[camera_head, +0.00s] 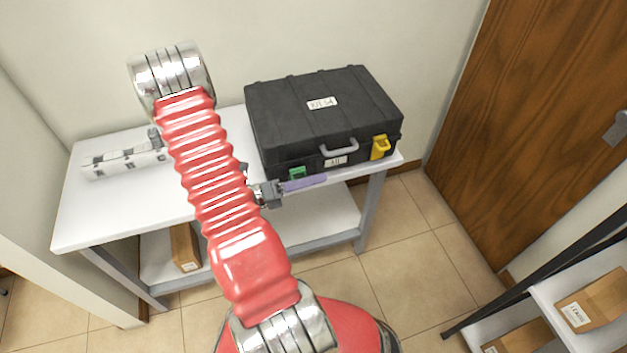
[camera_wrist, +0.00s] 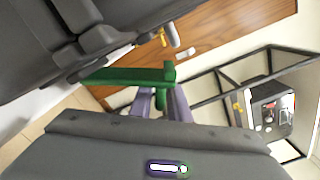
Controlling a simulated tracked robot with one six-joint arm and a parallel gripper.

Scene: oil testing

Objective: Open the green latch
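The black case (camera_head: 320,105) lies closed on the white table. Its green latch (camera_head: 297,172) is at the front left and is partly covered by my gripper in the head view. In the wrist view the green latch (camera_wrist: 128,76) is a long bar with a short piece bent down at its right end. My gripper (camera_head: 318,180) has purple fingers and lies along the case front, just below the latch. In the wrist view my gripper (camera_wrist: 161,97) has its fingers apart, with the latch's bent end between or just in front of them. I cannot tell whether they touch it.
A yellow latch (camera_head: 380,147) sticks out at the case's front right, and a grey handle (camera_head: 339,146) is between the latches. A patterned white roll (camera_head: 120,160) lies on the table's left. A shelf with boxes (camera_head: 594,302) stands at lower right, near a wooden door (camera_head: 545,120).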

